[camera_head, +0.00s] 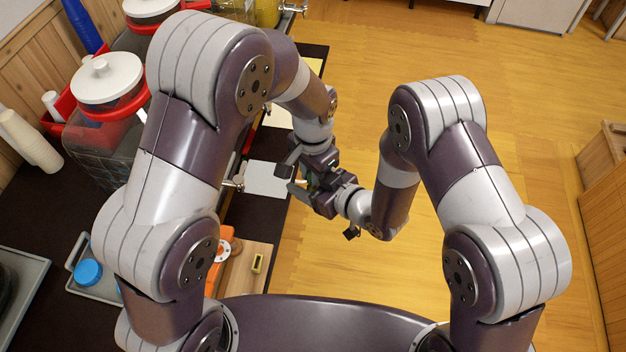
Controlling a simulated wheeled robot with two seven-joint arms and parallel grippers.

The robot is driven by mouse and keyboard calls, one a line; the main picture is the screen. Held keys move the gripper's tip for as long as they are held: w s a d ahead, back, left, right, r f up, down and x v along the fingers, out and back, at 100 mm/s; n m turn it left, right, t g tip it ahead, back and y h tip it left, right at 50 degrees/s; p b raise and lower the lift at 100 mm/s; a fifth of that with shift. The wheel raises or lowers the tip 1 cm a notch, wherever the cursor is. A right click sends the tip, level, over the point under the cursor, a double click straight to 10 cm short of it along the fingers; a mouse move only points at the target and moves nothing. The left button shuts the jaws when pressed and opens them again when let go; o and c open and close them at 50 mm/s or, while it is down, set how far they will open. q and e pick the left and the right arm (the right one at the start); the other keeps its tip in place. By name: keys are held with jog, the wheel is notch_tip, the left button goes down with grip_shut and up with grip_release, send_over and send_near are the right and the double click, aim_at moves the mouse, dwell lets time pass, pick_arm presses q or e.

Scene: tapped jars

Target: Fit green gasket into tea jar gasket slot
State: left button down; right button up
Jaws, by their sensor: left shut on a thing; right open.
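My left gripper (311,170) reaches down from the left arm beside the counter's front edge. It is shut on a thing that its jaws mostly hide. A small green patch (312,181) between the two grippers looks like the green gasket. My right gripper (304,190) comes in from the right, just below the left one, and is open. The two overlap in the view, so I cannot tell whether they touch. A dark clear jar with a white lid and red collar (105,80) stands at the left. Its label and gasket slot are not visible; a metal tap (235,183) shows near the counter edge.
Another white-lidded jar (150,10) and a yellow jar (265,12) stand behind. White cups (30,140), a grey tray with a blue lid (88,272), an orange object (218,262) and a wooden board (250,270) are on the dark counter.

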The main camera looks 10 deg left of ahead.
jog(key=c, duration=1)
pick_arm(q)
jog(key=c, duration=0.9)
grip_release()
jog(key=shift+w, duration=0.1)
pick_arm(e)
jog(key=shift+c, duration=0.2)
pick_arm(q)
jog(key=shift+d+r, duration=0.1)
jog(key=shift+r, duration=0.05)
